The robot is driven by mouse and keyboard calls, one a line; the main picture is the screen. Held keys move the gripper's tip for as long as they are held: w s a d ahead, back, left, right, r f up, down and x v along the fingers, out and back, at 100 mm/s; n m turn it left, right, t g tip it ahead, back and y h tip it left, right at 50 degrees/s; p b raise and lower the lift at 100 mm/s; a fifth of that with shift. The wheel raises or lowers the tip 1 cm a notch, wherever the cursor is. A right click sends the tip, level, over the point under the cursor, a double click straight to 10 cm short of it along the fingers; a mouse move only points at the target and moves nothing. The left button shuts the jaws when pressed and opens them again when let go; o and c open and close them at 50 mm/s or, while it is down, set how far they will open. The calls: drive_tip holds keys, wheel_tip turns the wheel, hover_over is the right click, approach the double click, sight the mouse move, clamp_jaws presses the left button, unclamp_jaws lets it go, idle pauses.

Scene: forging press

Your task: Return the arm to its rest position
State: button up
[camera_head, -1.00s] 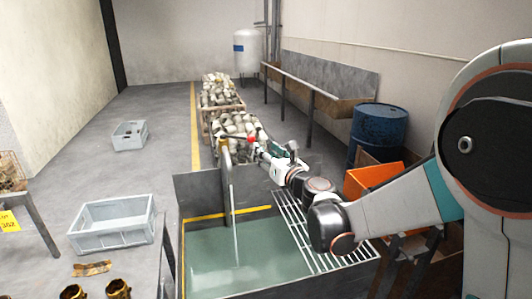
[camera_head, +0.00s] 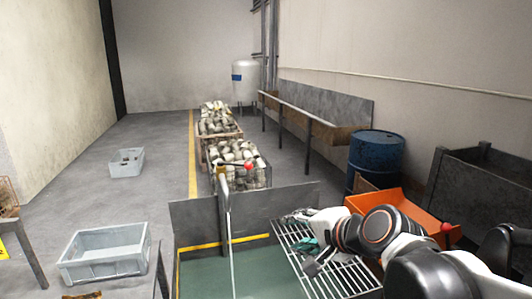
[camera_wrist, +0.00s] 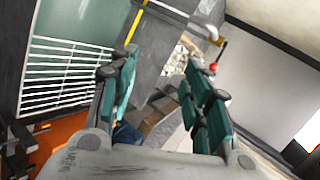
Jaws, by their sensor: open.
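My gripper (camera_head: 304,254) is at the end of my arm, low in the head view, over the white slatted rack (camera_head: 331,281) at the right of the quench tank. It is open, and nothing shows between its teal fingers in the wrist view (camera_wrist: 160,68). My arm runs from the lower right corner toward the left, bent low. Whether the gripper touches the rack cannot be told.
The tank (camera_head: 196,222) holds green liquid, with a red-knobbed tap post (camera_head: 222,215) at its back wall. An orange chute (camera_head: 418,212), a blue drum (camera_head: 377,152) and a dark metal bin (camera_head: 488,190) stand right. A grey crate (camera_head: 108,264) is at left.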

drive_tip(key=s+d+f+n+g+h, duration=0.1)
drive_tip(key=s+d+f+n+h, duration=0.2)
drive_tip(key=s, duration=0.5)
drive_tip(key=s+d+f+n+g+h, duration=0.2)
drive_tip(key=s+d+f+n, duration=0.3)
drive_tip(key=s+d+n, duration=0.2)
drive_tip(key=s+d, duration=0.1)
drive_tip(key=d, duration=0.1)
drive_tip(key=shift+d+h+b, duration=0.3)
drive_tip(key=shift+h+b, duration=0.05)
drive_tip(key=shift+h, duration=0.05)
drive_tip(key=shift+s+f, duration=0.1)
idle(5.8)
